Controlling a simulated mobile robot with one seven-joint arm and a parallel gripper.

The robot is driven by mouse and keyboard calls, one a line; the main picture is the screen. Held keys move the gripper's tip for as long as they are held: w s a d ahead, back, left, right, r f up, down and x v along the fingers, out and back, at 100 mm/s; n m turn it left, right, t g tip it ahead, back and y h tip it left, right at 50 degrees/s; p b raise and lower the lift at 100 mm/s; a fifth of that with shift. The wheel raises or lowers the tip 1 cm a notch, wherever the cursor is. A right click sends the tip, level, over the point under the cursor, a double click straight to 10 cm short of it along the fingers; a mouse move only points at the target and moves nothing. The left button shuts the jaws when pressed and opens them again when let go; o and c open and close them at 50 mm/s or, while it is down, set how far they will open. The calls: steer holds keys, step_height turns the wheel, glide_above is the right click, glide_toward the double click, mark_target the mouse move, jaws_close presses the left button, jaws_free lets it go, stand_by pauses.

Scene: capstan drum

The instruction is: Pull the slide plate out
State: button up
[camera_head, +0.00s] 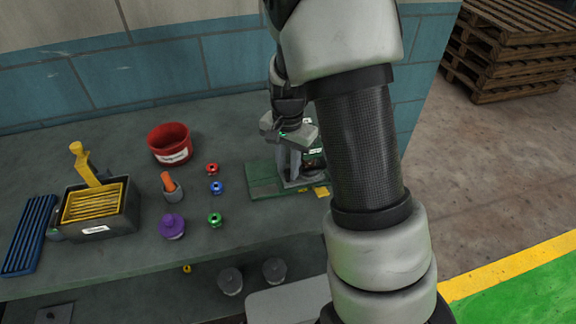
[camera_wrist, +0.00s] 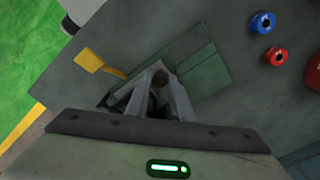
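A green base (camera_head: 264,180) stands on the bench below my gripper, with a small yellow tab (camera_head: 321,192) at its front right. In the wrist view the green base (camera_wrist: 205,70) lies just beyond the fingers, and the yellow tab (camera_wrist: 95,60) sticks out at upper left. I cannot tell which part is the slide plate. My gripper (camera_head: 290,178) points down over the base, with my arm hiding part of it. In the wrist view the fingers of my gripper (camera_wrist: 157,78) lean toward each other; whether they hold anything between them is unclear.
Red (camera_head: 212,169), blue (camera_head: 217,187) and green (camera_head: 215,220) knobs stand left of the base. Farther left are a red bin (camera_head: 170,145), a purple knob (camera_head: 172,227) and a grey box (camera_head: 107,221). The wall (camera_head: 180,62) is behind; the bench edge is in front.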

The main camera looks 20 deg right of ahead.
jaws_close()
steer(key=a+p, duration=0.1)
steer(key=a, duration=0.8)
steer(key=shift+w+a+p, duration=0.1)
steer(key=shift+a+p, duration=0.15)
steer(key=shift+p, duration=0.1)
steer(key=o, duration=0.5)
jaws_free()
steer(key=shift+a, duration=0.1)
steer(key=shift+r, duration=0.1)
steer(key=shift+r, duration=0.3)
step_height(320, 180, up, 17)
steer(key=p, duration=0.1)
